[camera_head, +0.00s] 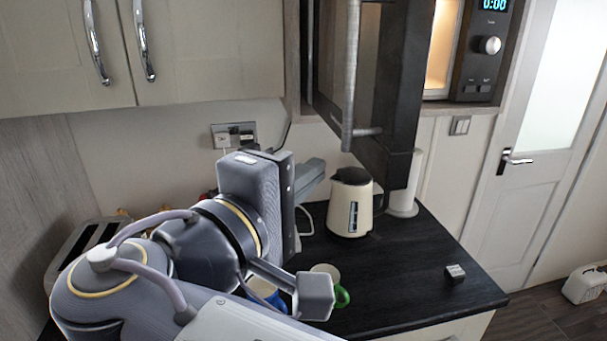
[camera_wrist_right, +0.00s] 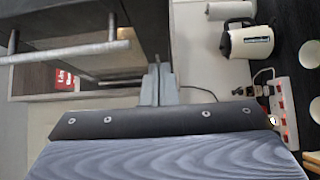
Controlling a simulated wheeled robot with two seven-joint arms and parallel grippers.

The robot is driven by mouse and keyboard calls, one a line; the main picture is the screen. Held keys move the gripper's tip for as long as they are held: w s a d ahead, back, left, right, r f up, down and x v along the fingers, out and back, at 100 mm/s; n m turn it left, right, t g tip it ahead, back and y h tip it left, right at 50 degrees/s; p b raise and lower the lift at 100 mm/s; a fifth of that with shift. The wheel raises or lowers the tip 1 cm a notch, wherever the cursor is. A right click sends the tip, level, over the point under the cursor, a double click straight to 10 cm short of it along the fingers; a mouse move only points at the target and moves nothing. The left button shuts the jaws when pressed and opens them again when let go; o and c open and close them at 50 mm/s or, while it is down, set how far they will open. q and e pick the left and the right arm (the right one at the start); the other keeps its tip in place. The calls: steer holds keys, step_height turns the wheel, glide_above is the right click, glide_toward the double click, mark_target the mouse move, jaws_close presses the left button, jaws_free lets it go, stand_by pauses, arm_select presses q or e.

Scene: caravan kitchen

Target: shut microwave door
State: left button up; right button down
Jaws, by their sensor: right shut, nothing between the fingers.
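The microwave (camera_head: 472,65) is at the upper right in the head view, with a lit interior and a dark control panel. Its dark door (camera_head: 398,95) stands wide open, swung out toward me, with a long metal handle (camera_head: 351,70) upright on it. In the wrist view the door (camera_wrist_right: 135,22) and its handle (camera_wrist_right: 65,53) fill the upper left. My right gripper (camera_head: 318,168) is left of and below the door's handle, apart from it. Its fingers, seen in the wrist view (camera_wrist_right: 160,72), are shut and empty. My left gripper is not in view.
A cream kettle (camera_head: 350,205) stands on the dark counter (camera_head: 400,265) below the door, beside a paper roll (camera_head: 405,190). A green-handled mug (camera_head: 341,294), a blue mug (camera_head: 268,293) and a toaster (camera_head: 85,245) are near my arm. Cupboards (camera_head: 200,50) hang at upper left.

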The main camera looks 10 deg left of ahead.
mark_target(362, 156)
steer(key=w+d, duration=0.1)
steer(key=w+d+p, duration=0.1)
steer(key=d, duration=0.1)
steer(key=shift+w+d+r, duration=0.1)
steer(key=shift+w+d, duration=0.05)
steer(key=shift+w, duration=0.05)
steer(key=shift+w+d, duration=0.15)
steer(key=shift+d, duration=0.4)
